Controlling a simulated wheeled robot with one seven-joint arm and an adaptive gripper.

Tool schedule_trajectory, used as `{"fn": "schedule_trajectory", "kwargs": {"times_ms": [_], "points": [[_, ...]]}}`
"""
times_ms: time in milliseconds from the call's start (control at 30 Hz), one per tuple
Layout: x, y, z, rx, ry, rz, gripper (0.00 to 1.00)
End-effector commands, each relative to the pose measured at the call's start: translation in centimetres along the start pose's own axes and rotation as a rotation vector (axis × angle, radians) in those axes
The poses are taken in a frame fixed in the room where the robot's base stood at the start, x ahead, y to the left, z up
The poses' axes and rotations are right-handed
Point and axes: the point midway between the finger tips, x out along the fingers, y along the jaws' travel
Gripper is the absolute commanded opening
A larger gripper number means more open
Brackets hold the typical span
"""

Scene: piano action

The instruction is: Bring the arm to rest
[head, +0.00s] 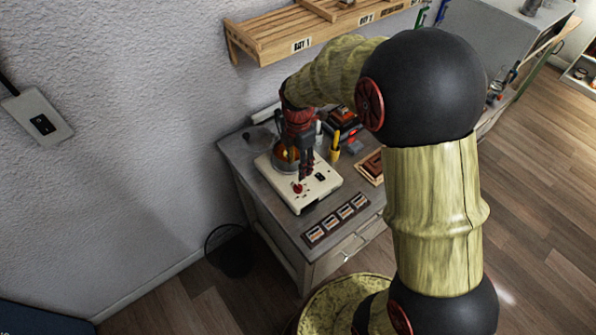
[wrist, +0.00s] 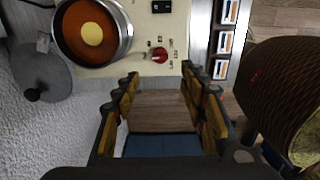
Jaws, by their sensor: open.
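My arm reaches from the lower right over to a small grey cabinet in the head view. My gripper (head: 306,172) points down over the cream hot plate unit (head: 322,184) there. In the wrist view my gripper (wrist: 167,80) is open, its two yellow-padded fingers apart with nothing between them. Wooden floor and a blue patch show through the gap. The cream unit (wrist: 180,50) lies beyond the fingertips, with a red knob (wrist: 160,55) and a pot of orange-brown liquid (wrist: 78,45) on it.
A grey round lid (wrist: 35,75) lies left of the pot. A strip of several small labelled boxes (head: 337,219) lies along the cabinet's front edge. A wooden shelf (head: 290,37) hangs on the wall above. A dark bin (head: 229,252) stands on the floor beside the cabinet (head: 238,150).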

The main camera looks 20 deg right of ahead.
Motion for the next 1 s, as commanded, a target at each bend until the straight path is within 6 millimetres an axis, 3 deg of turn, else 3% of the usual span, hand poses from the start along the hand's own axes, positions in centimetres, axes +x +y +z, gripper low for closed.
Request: {"fn": "schedule_trajectory", "kwargs": {"times_ms": [167,733,900,1000], "points": [[-0.8,0.0,0.0,0.000,0.000,-0.001,0.43],[-0.8,0.0,0.0,0.027,0.000,-0.001,0.43],[-0.7,-0.2,-0.1,0.246,0.002,-0.008,0.43],[0.0,-1.8,-0.6,0.463,0.004,-0.041,0.43]]}}
